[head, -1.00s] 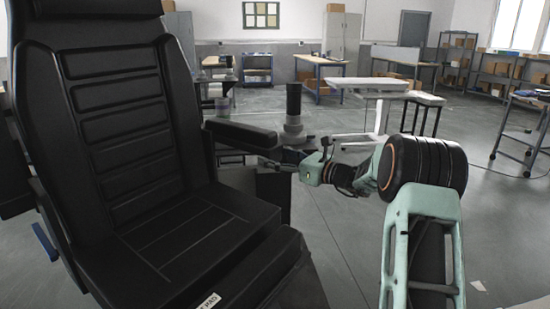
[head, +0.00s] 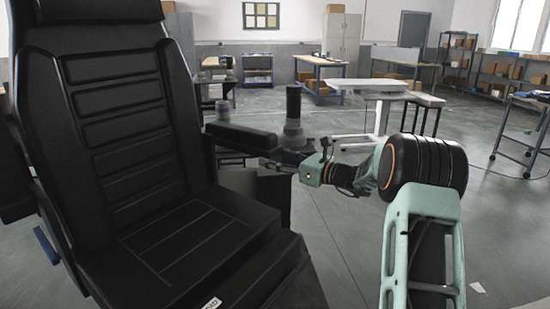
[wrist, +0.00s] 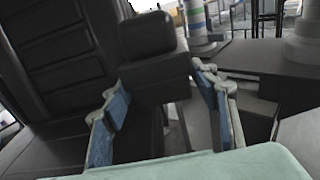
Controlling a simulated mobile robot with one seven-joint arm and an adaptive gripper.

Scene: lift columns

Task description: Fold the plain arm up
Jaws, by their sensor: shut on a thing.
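The plain arm (head: 240,136) is a black padded armrest on the right side of a black chair (head: 130,130). It points forward, close to level, its front end a little lower in the head view. My gripper (head: 285,158) is at this front end. The exact contact of the pads is hard to see. The armrest's hinge at the backrest is partly hidden.
A dark upright cylinder on a grey base (head: 293,115) stands just behind the armrest. A banded column (head: 222,112) stands farther left. A white table (head: 365,85) is behind my arm. Shelves and workbenches line the far wall. Open floor lies to the right.

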